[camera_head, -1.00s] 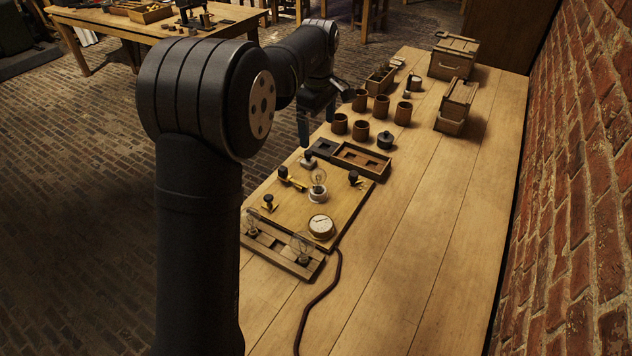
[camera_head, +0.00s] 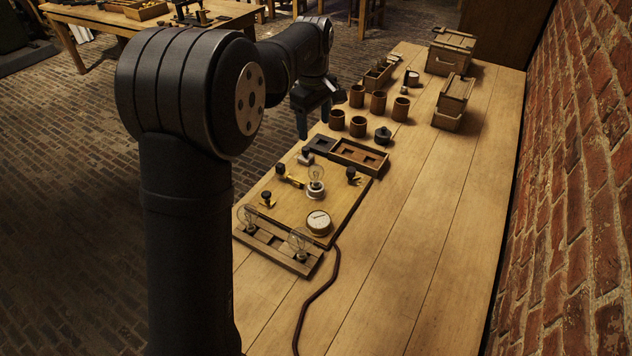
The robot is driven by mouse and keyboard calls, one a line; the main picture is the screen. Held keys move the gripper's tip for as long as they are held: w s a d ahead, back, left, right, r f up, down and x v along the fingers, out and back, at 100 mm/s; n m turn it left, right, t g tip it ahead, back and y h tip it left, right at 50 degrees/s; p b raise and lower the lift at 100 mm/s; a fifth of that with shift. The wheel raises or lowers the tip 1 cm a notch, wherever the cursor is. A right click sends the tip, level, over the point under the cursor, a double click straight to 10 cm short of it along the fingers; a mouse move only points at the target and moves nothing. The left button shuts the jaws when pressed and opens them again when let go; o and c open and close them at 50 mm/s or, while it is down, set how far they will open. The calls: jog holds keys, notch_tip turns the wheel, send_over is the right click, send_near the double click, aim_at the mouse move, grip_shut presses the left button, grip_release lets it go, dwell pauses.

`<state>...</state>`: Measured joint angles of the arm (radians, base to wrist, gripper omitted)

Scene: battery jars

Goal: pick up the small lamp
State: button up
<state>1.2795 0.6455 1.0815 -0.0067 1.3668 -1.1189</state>
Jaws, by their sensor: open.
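Three clear glass lamps show. One lamp (camera_head: 316,178) stands upright in a white round base on the wooden board (camera_head: 285,215). Two more, a left lamp (camera_head: 250,217) and a right lamp (camera_head: 300,243), stand in a wooden rack (camera_head: 272,250) at the board's near edge. I cannot tell surely which is the small one. My gripper (camera_head: 314,122) is open and empty, pointing down near the table's left edge, beyond the board and apart from every lamp.
A round gauge (camera_head: 318,222) and several dark knobs sit on the board. A compartmented tray (camera_head: 358,157) lies behind it. Beyond are several brown jars (camera_head: 378,101) and wooden boxes (camera_head: 451,52). A dark cable (camera_head: 325,288) runs forward. The table's right side is clear beside a brick wall.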

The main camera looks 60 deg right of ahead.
jog(key=a+m+h, duration=0.1)
jog(key=a+m, duration=0.1)
jog(key=m, duration=0.2)
jog(key=m+t+h, duration=0.1)
jog(key=m+h, duration=0.2)
jog(key=m, duration=0.7)
send_near(316, 165)
jog(key=x, duration=0.5)
jog(key=shift+s, duration=0.1)
jog(key=shift+x, duration=2.65)
jog(key=c, duration=1.2)
